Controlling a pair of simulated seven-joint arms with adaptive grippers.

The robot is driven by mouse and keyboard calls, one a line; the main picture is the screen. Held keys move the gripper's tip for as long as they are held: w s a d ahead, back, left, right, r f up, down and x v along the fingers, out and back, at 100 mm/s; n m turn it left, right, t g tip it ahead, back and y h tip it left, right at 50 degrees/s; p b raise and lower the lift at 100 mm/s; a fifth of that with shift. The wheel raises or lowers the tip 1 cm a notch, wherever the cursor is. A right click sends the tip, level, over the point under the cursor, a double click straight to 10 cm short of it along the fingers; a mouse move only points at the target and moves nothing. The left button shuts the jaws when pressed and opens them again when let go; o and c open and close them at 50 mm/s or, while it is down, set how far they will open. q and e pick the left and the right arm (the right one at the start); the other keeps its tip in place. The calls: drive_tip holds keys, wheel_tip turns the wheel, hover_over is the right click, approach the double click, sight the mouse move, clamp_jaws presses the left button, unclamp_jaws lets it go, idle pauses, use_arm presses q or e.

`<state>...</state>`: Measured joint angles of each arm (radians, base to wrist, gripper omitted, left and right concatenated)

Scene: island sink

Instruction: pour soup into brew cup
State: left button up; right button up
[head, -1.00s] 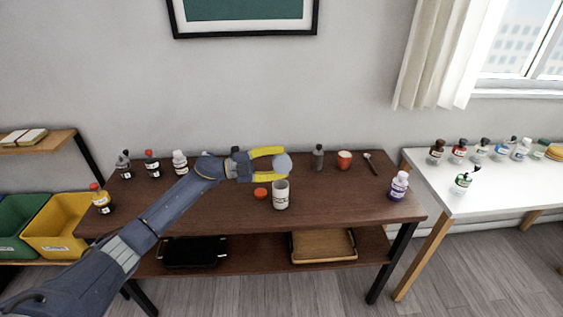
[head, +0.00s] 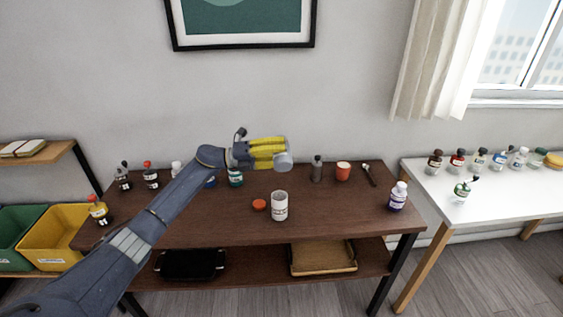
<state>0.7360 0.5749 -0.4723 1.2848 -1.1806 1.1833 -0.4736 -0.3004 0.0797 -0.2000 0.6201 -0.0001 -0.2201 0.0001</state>
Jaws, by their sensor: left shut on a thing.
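My left gripper (head: 270,152), with yellow fingers, is shut on a light grey, round-ended container (head: 284,161). It holds the container above the dark wooden table; the fingers hide much of it, and I cannot read a label or see its contents. A white labelled cup-like container (head: 280,207) stands upright and open on the table, below and in front of the gripper, apart from it. An orange-red round lid (head: 260,204) lies to its left. A red cup (head: 343,172) stands farther right. I cannot tell by label which is the brew cup. My right gripper is not in view.
The dark table (head: 330,215) has clear room around the white container.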

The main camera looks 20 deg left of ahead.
use_arm(q)
drive_tip(key=m, duration=0.3)
drive_tip(key=shift+w+a+r, duration=0.1)
drive_tip(key=shift+w+r, duration=0.2)
drive_tip(key=m, duration=0.4)
drive_tip(key=shift+w+a+m, duration=0.2)
drive_tip(key=shift+a+m, duration=0.05)
drive_tip(key=shift+m, duration=0.15)
drive_tip(key=m, duration=0.1)
drive_tip(key=f+m+g, duration=0.1)
drive_tip(key=m, duration=0.1)
drive_tip(key=shift+s+a+f+m, duration=0.1)
drive_tip(key=shift+s+a+m, duration=0.1)
drive_tip(key=shift+m, duration=0.1)
drive_tip(key=shift+s+f+m, duration=0.1)
drive_tip(key=shift+s+m, duration=0.15)
drive_tip(key=shift+m, duration=1.25)
